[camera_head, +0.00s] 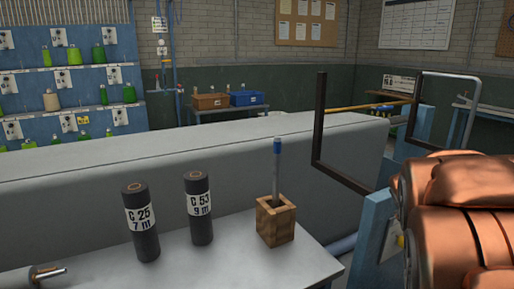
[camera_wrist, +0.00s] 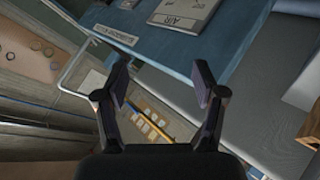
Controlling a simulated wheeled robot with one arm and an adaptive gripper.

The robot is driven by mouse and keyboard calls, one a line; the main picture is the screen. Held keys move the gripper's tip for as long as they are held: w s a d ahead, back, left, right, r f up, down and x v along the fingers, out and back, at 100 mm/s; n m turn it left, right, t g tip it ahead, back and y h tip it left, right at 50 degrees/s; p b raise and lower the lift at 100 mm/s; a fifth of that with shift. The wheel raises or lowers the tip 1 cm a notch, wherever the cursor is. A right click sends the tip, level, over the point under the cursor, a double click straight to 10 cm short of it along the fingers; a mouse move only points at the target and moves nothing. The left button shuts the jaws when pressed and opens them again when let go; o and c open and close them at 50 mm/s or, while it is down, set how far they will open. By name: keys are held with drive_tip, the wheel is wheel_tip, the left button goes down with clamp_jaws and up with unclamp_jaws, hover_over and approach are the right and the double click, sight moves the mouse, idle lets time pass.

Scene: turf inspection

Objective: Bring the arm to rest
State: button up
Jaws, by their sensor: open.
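My gripper (camera_wrist: 160,82) shows in the wrist view with its two dark fingers spread wide apart. It is open, and nothing is between the fingers. Behind the gap lie a blue panel (camera_wrist: 155,45) and a grey surface (camera_wrist: 265,90), seen at a steep tilt. The fingers appear clear of both, though the exact distance cannot be told. The gripper is not visible in the head view.
In the head view, two dark labelled cylinders (camera_head: 141,222) (camera_head: 199,208) and a wooden holder (camera_head: 276,221) with a blue-tipped stick stand on a light table (camera_head: 205,264). Behind runs a long grey block (camera_head: 90,180). A dark upright frame (camera_head: 318,120) rises at right.

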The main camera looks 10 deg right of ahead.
drive_tip(key=s+a+f+g+y+p, duration=0.1)
drive_tip(key=s+a+g+y+p, duration=0.3)
drive_tip(key=s+a, duration=1)
drive_tip(key=s+a+f+g+y+p, duration=0.1)
drive_tip(key=s+a+g+y+p, duration=0.3)
drive_tip(key=s+a, duration=1)
drive_tip(key=a+g+p, duration=0.1)
drive_tip(key=a+p, duration=0.2)
drive_tip(key=shift+a+f, duration=0.25)
drive_tip(key=shift+a, duration=0.1)
drive_tip(key=shift+r, duration=0.1)
drive_tip(key=shift+w+r, duration=0.1)
drive_tip(key=shift+r, duration=0.1)
